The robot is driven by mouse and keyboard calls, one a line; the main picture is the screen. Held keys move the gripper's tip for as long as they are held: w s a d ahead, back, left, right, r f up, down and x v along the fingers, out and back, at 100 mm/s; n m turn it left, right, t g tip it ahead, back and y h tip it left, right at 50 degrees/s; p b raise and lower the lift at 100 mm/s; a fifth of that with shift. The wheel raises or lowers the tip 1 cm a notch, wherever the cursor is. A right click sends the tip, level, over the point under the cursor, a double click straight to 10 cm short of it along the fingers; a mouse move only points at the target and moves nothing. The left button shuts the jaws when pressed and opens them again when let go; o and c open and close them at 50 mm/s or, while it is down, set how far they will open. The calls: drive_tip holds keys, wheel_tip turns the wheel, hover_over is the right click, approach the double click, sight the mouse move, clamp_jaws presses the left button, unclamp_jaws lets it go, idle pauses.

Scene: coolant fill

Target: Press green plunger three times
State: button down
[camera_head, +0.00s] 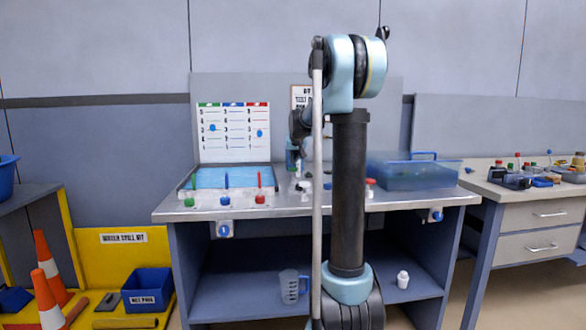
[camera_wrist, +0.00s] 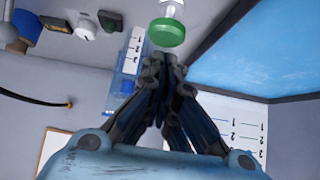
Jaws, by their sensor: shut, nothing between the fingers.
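In the wrist view, the green plunger (camera_wrist: 166,32) is a round green cap on a clear stem. It lies just beyond the tips of my gripper (camera_wrist: 161,58), whose fingers are together with nothing between them. I see a small gap between tips and cap in the picture; the depth between them is hard to judge. In the head view, my arm stands in front of the bench's middle, and its wrist and gripper end reach down behind the vertical link, mostly hidden. I cannot pick out the green plunger there.
A clear blue vessel with a numbered scale (camera_wrist: 128,65) stands beside the fingers. A blue tray (camera_head: 183,193) lies left on the bench, with green, blue and red knobs (camera_head: 260,199) at its front. A blue see-through bin (camera_head: 410,175) stands right. A numbered chart (camera_head: 233,132) hangs behind.

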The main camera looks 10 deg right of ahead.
drive_tip(key=v, duration=1)
drive_tip(key=shift+f, duration=0.1)
idle(0.3)
drive_tip(key=shift+g, duration=0.6)
drive_tip(key=s+f, duration=0.3)
drive_tip(key=s, duration=0.4)
drive_tip(key=s+f, duration=0.3)
drive_tip(key=s, duration=0.4)
drive_tip(key=s+f, duration=0.4)
drive_tip(key=s, duration=0.4)
drive_tip(key=shift+d+f, duration=0.1)
drive_tip(key=shift+d, duration=0.25)
drive_tip(key=s+f+g, duration=0.2)
drive_tip(key=s+f, duration=0.8)
drive_tip(key=s, duration=0.3)
drive_tip(key=s+f+g, duration=0.3)
drive_tip(key=s+f, duration=0.7)
drive_tip(key=s, duration=0.4)
drive_tip(key=shift+f+g, duration=0.3)
drive_tip(key=shift+f, duration=0.1)
drive_tip(key=shift+d, duration=0.1)
drive_tip(key=shift+w+f, duration=0.2)
drive_tip(key=shift+w, duration=0.2)
